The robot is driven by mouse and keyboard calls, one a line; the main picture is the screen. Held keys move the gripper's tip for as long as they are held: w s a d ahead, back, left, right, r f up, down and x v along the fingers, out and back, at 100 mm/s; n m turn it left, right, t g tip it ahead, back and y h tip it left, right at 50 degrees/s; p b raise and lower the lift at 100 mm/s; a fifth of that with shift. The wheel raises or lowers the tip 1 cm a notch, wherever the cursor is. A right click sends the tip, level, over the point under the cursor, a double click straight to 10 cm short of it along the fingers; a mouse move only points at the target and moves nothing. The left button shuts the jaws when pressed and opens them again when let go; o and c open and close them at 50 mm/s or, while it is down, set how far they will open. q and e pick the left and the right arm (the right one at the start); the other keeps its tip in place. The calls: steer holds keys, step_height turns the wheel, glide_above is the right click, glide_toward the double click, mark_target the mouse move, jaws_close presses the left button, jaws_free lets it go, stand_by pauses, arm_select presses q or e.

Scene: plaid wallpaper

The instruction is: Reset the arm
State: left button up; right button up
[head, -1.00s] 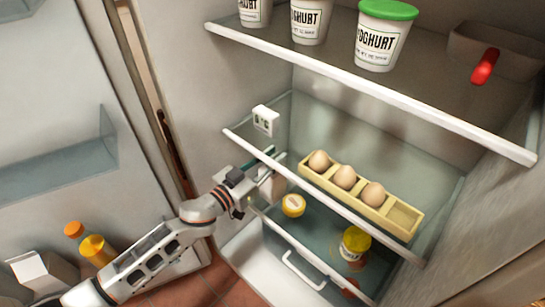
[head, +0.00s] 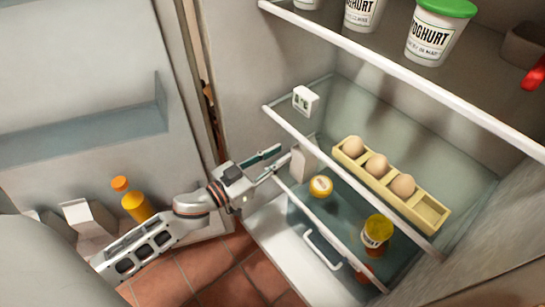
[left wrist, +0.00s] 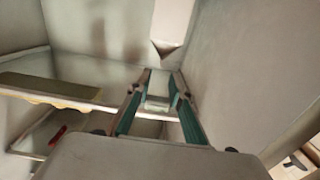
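My left arm reaches in from the left in the head view. Its gripper (head: 284,154) is at the open front of the fridge, by the left end of the egg shelf. Its two green-padded fingers are apart. My right gripper is not in view.
A yellow egg tray (head: 435,211) with three eggs sits on the glass shelf. Yellow-lidded jars (head: 376,232) are below. Yoghurt tubs (head: 432,36) stand above. The fridge door (head: 75,75) is open at left, with an orange bottle (head: 135,206). Tiled floor (head: 205,265) shows below the gripper.

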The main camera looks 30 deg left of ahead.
arm_select(q)
steer(key=shift+s+a, duration=0.25)
steer(key=shift+s, duration=0.3)
